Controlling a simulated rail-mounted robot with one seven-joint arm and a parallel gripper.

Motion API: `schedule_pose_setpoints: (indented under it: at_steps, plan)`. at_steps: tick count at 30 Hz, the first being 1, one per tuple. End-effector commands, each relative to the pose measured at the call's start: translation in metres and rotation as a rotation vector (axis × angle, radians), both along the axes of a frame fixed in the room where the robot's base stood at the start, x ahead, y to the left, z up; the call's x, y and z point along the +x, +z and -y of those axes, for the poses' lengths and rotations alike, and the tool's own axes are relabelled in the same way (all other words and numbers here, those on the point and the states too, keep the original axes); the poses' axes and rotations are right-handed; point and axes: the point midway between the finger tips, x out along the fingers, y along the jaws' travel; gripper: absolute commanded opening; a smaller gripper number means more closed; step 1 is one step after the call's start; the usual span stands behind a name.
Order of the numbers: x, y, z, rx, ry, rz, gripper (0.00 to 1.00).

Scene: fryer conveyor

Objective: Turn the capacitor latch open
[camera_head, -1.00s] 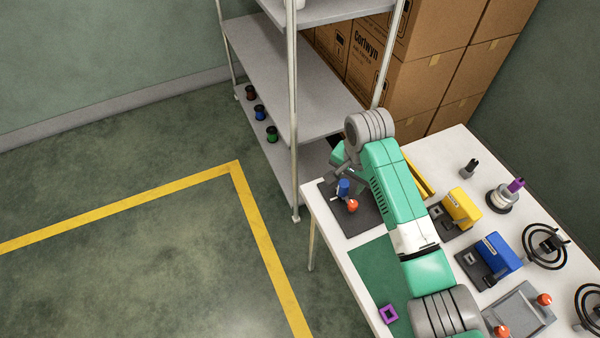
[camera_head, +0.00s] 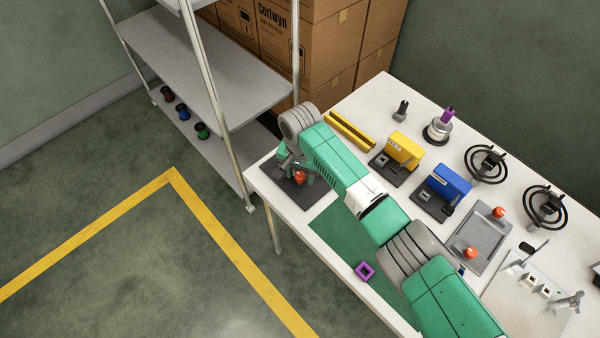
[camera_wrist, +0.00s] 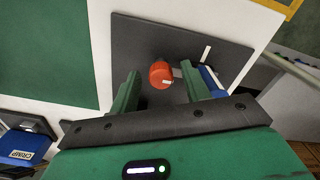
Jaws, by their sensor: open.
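The capacitor latch appears to be on the dark square plate (camera_head: 306,197) at the near-left corner of the white table. An orange-red knob (camera_head: 299,178) stands on this plate, and it also shows in the wrist view (camera_wrist: 161,74). A blue part with a white face (camera_wrist: 211,78) is beside it, partly hidden by my right finger. A short white bar (camera_wrist: 207,53) lies near that part. My gripper (camera_wrist: 160,70) is open, with the knob between its two green fingers in the picture. I cannot tell whether either finger touches it.
A green mat (camera_head: 345,238) with a purple square ring (camera_head: 365,271) lies close by. Yellow (camera_head: 404,150) and blue (camera_head: 449,183) devices, a yellow bar (camera_head: 351,131) and a grey tray (camera_head: 474,240) are further right.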

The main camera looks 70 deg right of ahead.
Motion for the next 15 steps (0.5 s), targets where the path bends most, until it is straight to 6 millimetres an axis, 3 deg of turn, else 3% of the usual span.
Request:
schedule_pose_setpoints:
  at_steps: [2, 9, 15]
  plan:
    - [0.0001, 0.0004, 0.0, 0.0, 0.0, 0.0, 0.47]
    - [0.0002, 0.0006, -0.0001, 0.0, 0.0, 0.0, 0.02]
    - [0.0005, 0.0022, -0.0007, 0.002, 0.01, 0.001, 0.02]
